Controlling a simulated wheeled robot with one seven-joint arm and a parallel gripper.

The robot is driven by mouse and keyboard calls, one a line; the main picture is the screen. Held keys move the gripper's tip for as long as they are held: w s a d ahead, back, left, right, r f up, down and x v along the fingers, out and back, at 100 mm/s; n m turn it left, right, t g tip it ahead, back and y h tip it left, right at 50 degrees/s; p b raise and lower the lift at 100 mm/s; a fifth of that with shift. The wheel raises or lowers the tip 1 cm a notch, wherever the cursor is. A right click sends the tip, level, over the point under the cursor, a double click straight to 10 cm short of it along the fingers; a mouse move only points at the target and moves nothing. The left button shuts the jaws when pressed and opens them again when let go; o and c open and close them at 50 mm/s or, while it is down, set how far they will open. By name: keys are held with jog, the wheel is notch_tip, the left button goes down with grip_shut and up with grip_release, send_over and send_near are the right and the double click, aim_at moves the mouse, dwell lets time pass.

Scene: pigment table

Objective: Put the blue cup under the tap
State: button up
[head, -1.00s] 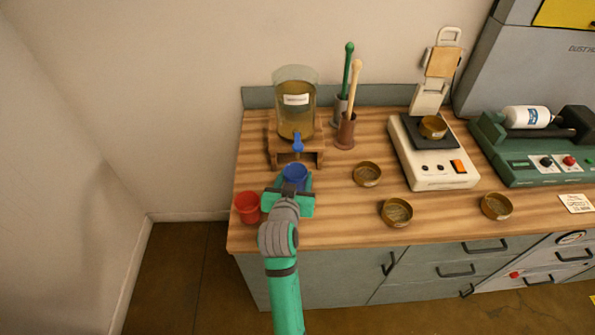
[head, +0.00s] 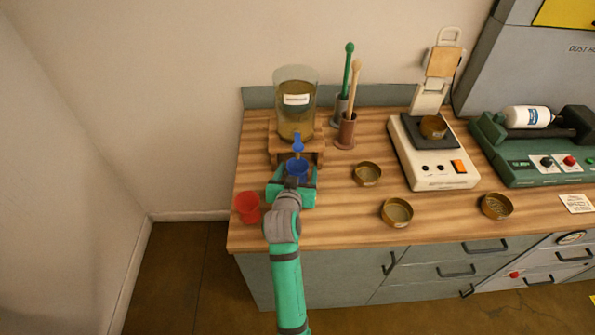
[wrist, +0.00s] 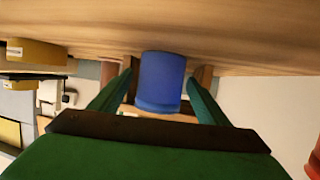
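The blue cup (head: 298,171) is upright at the front of the wooden stand (head: 316,150) that carries the labelled dispenser jar (head: 295,112). In the head view its rim appears just below the blue tap (head: 298,143). I cannot tell if the cup's base touches the table. My gripper (head: 292,184) is around the cup from the front. The fingers hide part of the cup in the head view.
A red cup (head: 247,208) stands left of my gripper near the table's left edge. Brass dishes (head: 367,174) lie to the right. Two holders with a green and a tan pestle-like tool (head: 346,130) stand right of the dispenser. A white scale (head: 440,160) is farther right.

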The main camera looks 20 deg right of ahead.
jog(key=shift+r, duration=0.15)
jog(key=v, duration=1.2)
dwell(0.4)
